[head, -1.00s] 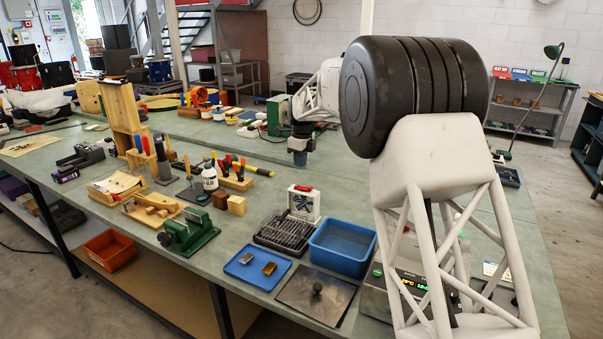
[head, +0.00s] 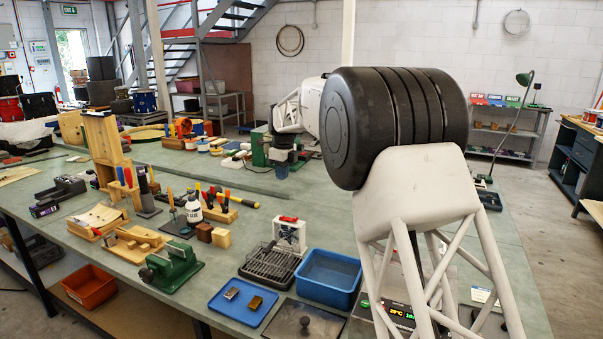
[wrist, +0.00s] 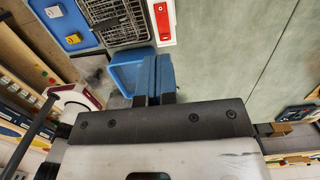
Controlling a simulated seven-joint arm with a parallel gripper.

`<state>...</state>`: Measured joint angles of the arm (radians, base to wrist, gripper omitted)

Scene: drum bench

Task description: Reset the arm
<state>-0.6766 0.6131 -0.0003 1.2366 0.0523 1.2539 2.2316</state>
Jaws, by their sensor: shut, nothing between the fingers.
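My gripper (head: 282,172) shows in the head view at the end of my arm, small and pointing down above the far middle part of the green-grey bench (head: 262,212). Its blue fingers are together with nothing between them. In the wrist view my gripper (wrist: 157,78) also shows shut and empty, and its fingers overlap the blue bin (wrist: 126,76) in that picture. In the head view the fingers appear clear of the bench top. Part of my wrist is hard to make out against the green machine behind it.
Nearer on the bench are a blue bin (head: 328,278), a wire rack (head: 270,264), a blue tray (head: 242,302), a white box with a red handle (head: 289,235) and a green vise (head: 170,266). A green machine (head: 262,143) stands close to my gripper in the picture. Bare bench lies in front of it.

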